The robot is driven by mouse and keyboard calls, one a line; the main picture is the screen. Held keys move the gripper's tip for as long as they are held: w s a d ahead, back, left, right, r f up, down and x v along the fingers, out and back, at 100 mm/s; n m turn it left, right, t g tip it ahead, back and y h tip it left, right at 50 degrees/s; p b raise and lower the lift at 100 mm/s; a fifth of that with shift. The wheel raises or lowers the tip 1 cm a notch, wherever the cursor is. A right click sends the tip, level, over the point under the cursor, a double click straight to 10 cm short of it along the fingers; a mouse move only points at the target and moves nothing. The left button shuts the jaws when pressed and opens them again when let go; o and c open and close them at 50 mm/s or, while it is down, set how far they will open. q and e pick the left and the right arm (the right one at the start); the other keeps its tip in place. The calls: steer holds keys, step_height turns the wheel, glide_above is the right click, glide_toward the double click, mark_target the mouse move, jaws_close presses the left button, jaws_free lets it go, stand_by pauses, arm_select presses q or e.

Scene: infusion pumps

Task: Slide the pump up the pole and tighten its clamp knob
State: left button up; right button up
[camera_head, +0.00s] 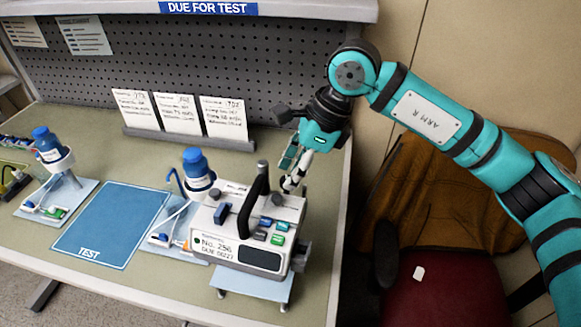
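The pump (236,256) is a pale box with a black upright handle (253,207), coloured buttons and a label reading "No. 256". It sits near the bench's front right on a light blue plate (262,289). A short grey post top (262,168) shows behind the handle and may be the pole; its lower part is hidden. A dark knob-like part (302,256) sticks out from the pump's right side. My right gripper (291,184) points down at the pump's top right rear corner. Its finger gap and any contact are unclear. My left gripper is not in view.
A blue TEST mat (112,226) lies bare left of the pump. Blue-capped bottles (196,168) with tubing stand beside it. White cards (178,114) stand by the pegboard (215,60). A red chair (440,285) with a brown cloth is at right.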

steer(key=shift+x, duration=0.75)
jaws_close()
steer(key=shift+f+b, duration=0.1)
steer(key=shift+b, duration=0.2)
steer(key=m+b, duration=0.1)
steer(key=b, duration=0.2)
steer(key=shift+f+m+t, duration=0.1)
steer(key=shift+m+t, duration=0.2)
steer(key=shift+m, duration=0.1)
steer(key=shift+s+b, duration=0.1)
steer(key=shift+b, duration=0.35)
steer(key=shift+r+m, duration=0.25)
steer(key=shift+m, duration=0.05)
